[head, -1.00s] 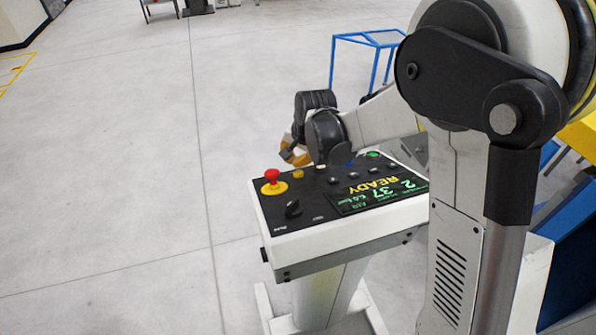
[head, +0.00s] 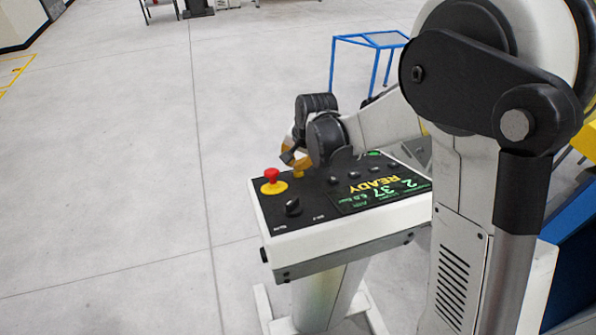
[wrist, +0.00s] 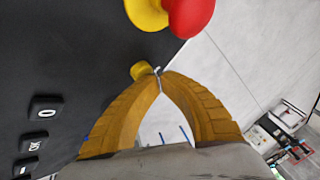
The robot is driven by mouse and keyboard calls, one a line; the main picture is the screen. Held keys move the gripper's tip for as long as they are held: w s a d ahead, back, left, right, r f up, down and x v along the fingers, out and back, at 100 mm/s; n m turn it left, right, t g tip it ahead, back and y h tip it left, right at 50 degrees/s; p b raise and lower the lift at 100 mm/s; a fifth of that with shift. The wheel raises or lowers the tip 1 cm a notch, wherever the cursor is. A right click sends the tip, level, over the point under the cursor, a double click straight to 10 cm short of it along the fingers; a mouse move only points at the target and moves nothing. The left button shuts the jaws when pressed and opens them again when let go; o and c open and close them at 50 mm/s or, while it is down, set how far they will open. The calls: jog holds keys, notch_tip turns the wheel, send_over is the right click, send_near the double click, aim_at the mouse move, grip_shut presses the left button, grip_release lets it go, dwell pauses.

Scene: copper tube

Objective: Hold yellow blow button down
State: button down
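The yellow blow button (head: 298,174) is a small yellow knob on the black top of the control panel (head: 318,208), just right of the red emergency stop (head: 271,175). My gripper (head: 292,159) is low over the far left part of the panel. In the wrist view the two orange fingers of my gripper (wrist: 158,73) meet at their tips, with nothing between them. The tips are right at the edge of the yellow button (wrist: 140,70); I cannot tell whether they touch it or press it.
The red mushroom stop (wrist: 188,14) on its yellow base is close beyond the fingertips. Black buttons (wrist: 44,107) line the panel. Its screen (head: 378,193) reads READY. A blue-framed stand (head: 366,40) is farther back. The floor left of the panel is clear.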

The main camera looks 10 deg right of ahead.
jog(key=shift+s+f+b, duration=0.2)
jog(key=shift+f+b, duration=0.15)
dwell(0.3)
dwell(3.9)
jog(key=shift+w+r+p, duration=0.25)
jog(key=shift+r+p, duration=0.05)
jog(key=shift+r, duration=0.15)
jog(key=shift+w+r+p, duration=0.2)
jog(key=shift+r+p, duration=0.05)
jog(key=shift+r, duration=0.2)
jog(key=r+p, duration=0.1)
jog(key=w+r, duration=0.1)
jog(key=r, duration=0.1)
jog(key=w+r+p, duration=0.1)
jog(key=shift+a+r+p, duration=0.25)
jog(key=shift+r+p, duration=0.05)
jog(key=shift+s+f, duration=0.1)
